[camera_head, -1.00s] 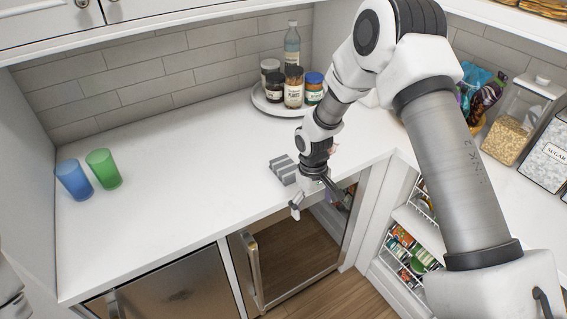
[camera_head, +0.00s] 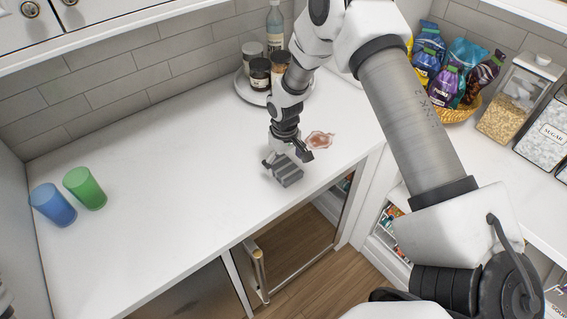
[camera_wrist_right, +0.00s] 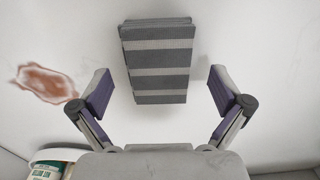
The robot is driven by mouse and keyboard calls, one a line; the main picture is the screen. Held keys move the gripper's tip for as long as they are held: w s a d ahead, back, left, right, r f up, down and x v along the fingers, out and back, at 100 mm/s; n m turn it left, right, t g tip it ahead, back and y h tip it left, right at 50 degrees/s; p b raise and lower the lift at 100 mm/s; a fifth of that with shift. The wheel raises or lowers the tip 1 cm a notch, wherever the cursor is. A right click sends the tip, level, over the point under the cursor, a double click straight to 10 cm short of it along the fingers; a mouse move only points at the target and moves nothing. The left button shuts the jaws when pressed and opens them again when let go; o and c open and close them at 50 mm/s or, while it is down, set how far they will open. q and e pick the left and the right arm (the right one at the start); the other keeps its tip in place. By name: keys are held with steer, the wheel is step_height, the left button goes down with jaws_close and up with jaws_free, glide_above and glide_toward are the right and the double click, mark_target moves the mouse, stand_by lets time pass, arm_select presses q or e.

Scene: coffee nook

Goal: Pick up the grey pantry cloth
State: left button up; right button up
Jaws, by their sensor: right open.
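The grey pantry cloth (camera_head: 287,171) is a folded, striped grey bundle lying on the white counter near its front edge. It also shows in the right wrist view (camera_wrist_right: 158,60), in front of and between the finger directions. The right gripper is open and empty. My left gripper is not in view.
A reddish-brown spill (camera_head: 320,140) lies right of the cloth. A round tray (camera_head: 243,84) of jars and a bottle (camera_head: 274,25) stands at the back. A blue cup (camera_head: 52,204) and a green cup (camera_head: 85,188) stand at the left. The counter between is clear.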

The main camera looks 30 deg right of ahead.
steer(key=shift+w+f, duration=0.25)
steer(key=shift+f, duration=0.3)
steer(key=shift+w+f, duration=0.25)
steer(key=shift+f, duration=0.3)
steer(key=shift+s+r, duration=0.2)
steer(key=shift+s, duration=0.1)
steer(key=c, duration=1.1)
steer(key=shift+c, duration=0.2)
